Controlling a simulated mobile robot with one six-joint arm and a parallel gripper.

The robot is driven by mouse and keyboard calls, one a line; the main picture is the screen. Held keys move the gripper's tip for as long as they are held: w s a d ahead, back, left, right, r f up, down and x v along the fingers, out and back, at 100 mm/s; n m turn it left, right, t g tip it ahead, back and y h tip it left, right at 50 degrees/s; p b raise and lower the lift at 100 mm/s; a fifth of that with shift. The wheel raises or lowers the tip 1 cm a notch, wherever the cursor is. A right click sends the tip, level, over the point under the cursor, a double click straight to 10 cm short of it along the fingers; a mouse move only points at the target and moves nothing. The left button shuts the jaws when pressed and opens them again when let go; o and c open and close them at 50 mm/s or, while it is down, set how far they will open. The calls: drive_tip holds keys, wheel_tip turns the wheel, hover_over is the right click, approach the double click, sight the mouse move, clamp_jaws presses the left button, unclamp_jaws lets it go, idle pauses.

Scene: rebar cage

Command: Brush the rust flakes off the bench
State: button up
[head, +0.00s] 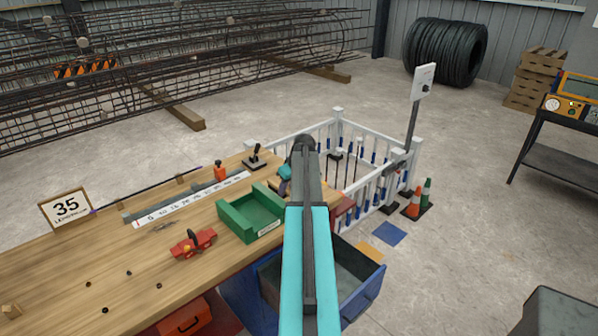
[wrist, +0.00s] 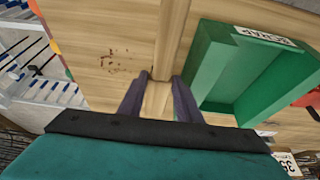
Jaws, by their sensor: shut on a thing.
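The rust flakes (wrist: 116,62) show in the wrist view as a small patch of reddish-brown specks on the wooden bench (wrist: 105,25), up and left of my fingertips and apart from them. My gripper (wrist: 156,82) points down over the bench, its two dark fingers close together. A light wood-coloured piece (wrist: 157,101) shows between them, seemingly the brush's handle; it is hard to tell from the bench behind, and bristles are not visible. In the head view, my arm hides the flakes and most of my gripper (head: 285,176) at the bench's (head: 60,270) far right end.
A green tray (head: 233,220), labelled scrap in the wrist view, stands beside my gripper. A red tool (head: 193,243), a ruler strip (head: 190,200) and several dark bits (head: 128,273) lie on the bench. A blue bin (head: 367,295) and white railing (head: 338,122) stand close by.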

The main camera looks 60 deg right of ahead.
drive_tip(key=shift+r+p, duration=0.8)
drive_tip(key=shift+r, duration=1.55)
drive_tip(key=shift+w, duration=0.1)
drive_tip(key=shift+w+a+r, duration=0.1)
drive_tip(key=shift+w+a, duration=0.2)
drive_tip(key=shift+a, duration=0.1)
drive_tip(key=w+a+r+b, duration=0.15)
drive_tip(key=w+a, duration=0.35)
drive_tip(key=a, duration=0.5)
drive_tip(key=w+a+r+n, duration=0.1)
drive_tip(key=w+a+r, duration=0.1)
drive_tip(key=w+a, duration=0.5)
drive_tip(key=w+a+r+b, duration=0.1)
drive_tip(key=w+a+r, duration=0.15)
drive_tip(key=a, duration=0.95)
drive_tip(key=a+r+b, duration=0.1)
drive_tip(key=a+r, duration=0.1)
drive_tip(key=a, duration=1.4)
drive_tip(key=a+r+n+y+b, duration=0.1)
drive_tip(key=a+r, duration=0.1)
drive_tip(key=a, duration=1.4)
drive_tip(key=shift+a+r+n, duration=0.15)
drive_tip(key=shift+r+n, duration=0.15)
drive_tip(key=shift+r, duration=0.1)
drive_tip(key=shift+w, duration=0.1)
